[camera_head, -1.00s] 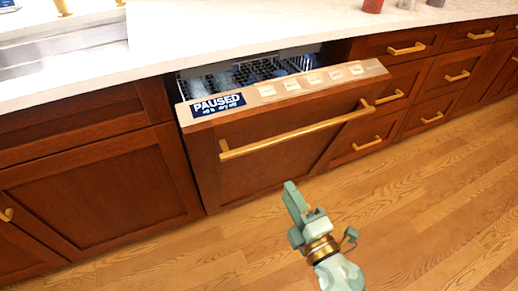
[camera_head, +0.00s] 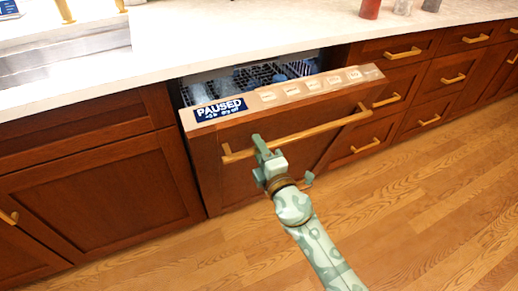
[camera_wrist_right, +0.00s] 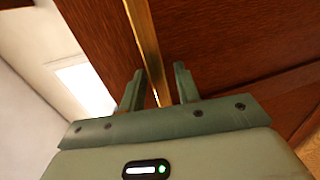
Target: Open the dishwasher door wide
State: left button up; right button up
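The dishwasher door (camera_head: 210,160) is a wood panel with a blue PAUSED label on its top edge. It is tilted partly open, with its top leaning out from the cabinets. Its long brass handle (camera_head: 310,133) runs across the front. My right gripper (camera_head: 257,142) is at the handle's left part. In the right wrist view the brass handle (camera_wrist_right: 146,40) passes between the two fingers of my right gripper (camera_wrist_right: 158,82), which are apart with gaps beside the bar. My left gripper is not in view.
Racks (camera_head: 255,75) show in the gap behind the door. A white counter (camera_head: 240,40) runs above, with a sink (camera_head: 65,55) at left. Cabinets and drawers (camera_head: 385,105) flank the door. The wood floor (camera_head: 420,215) in front is clear.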

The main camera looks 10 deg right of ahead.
grip_shut()
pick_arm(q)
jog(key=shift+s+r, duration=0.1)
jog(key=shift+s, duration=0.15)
